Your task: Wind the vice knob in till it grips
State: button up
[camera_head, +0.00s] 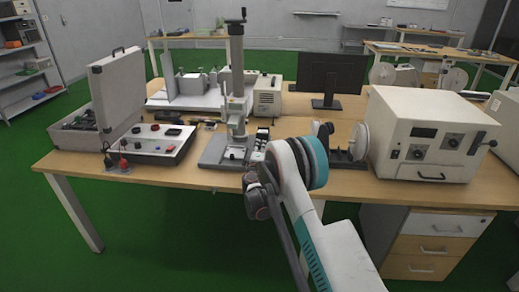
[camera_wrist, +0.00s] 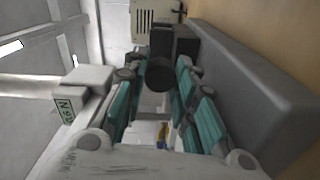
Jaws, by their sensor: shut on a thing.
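In the wrist view my gripper (camera_wrist: 168,72), with teal and black fingers, is shut on a dark round knob (camera_wrist: 160,76). The knob stands in front of a dark block (camera_wrist: 182,42), which looks like the vice body. A grey base (camera_wrist: 255,90) runs along the right of the fingers. My arm reaches up to the right side of this base. It hides the knob and my fingertips there. The vice jaws are not clearly visible.
An open grey case (camera_head: 117,88) and a tray of small parts (camera_head: 150,158) lie left of the stand. A spool fixture (camera_head: 350,150) and a large cream instrument (camera_head: 420,128) stand on the right. A dark monitor (camera_head: 331,75) stands behind. Bare table (camera_head: 75,162) shows at front left.

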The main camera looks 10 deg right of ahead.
dwell(0.4)
jog(key=o, duration=1.1)
jog(key=shift+c, duration=0.2)
jog(key=v, duration=1.2)
